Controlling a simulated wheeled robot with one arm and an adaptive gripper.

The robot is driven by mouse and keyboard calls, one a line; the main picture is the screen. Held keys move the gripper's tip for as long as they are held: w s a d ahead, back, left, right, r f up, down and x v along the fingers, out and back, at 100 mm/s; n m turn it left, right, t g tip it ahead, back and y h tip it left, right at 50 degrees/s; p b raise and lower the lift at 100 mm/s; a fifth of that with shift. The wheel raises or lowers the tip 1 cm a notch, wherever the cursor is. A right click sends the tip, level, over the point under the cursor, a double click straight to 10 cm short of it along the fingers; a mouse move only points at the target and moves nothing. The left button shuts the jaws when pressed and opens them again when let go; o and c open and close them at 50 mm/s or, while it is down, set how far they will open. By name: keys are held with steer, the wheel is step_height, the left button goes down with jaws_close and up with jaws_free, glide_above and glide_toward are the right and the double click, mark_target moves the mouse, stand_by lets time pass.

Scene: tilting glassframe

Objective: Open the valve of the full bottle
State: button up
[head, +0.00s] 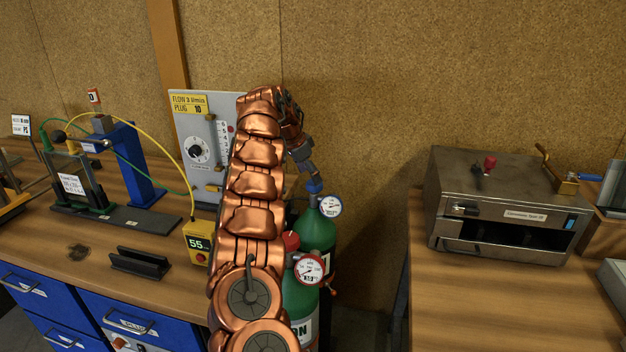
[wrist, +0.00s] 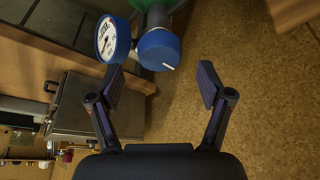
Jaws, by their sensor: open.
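Two green bottles stand in the gap between the benches. The rear bottle (head: 316,232) has a blue valve knob (head: 314,187) and a round gauge (head: 330,206). The front bottle (head: 296,300) has a red knob (head: 291,240) and a red-rimmed gauge (head: 309,269); my arm partly covers it. I cannot clearly read either gauge. My gripper (head: 304,162) is just above the blue knob. In the wrist view my gripper (wrist: 163,82) is open and empty, its fingertips short of the blue knob (wrist: 159,49), which has a white mark. The rear gauge (wrist: 108,39) is beside the left fingertip.
A metal oven-like box (head: 500,205) sits on the right bench. A flow panel (head: 197,135) stands behind my arm. A yellow meter (head: 199,243) reading 55 and a black cradle (head: 140,263) are on the left bench. The cork wall is close behind the bottles.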

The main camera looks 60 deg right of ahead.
steer(key=shift+p+x, duration=0.35)
steer(key=shift+x, duration=1.2)
steer(key=c, duration=1.2)
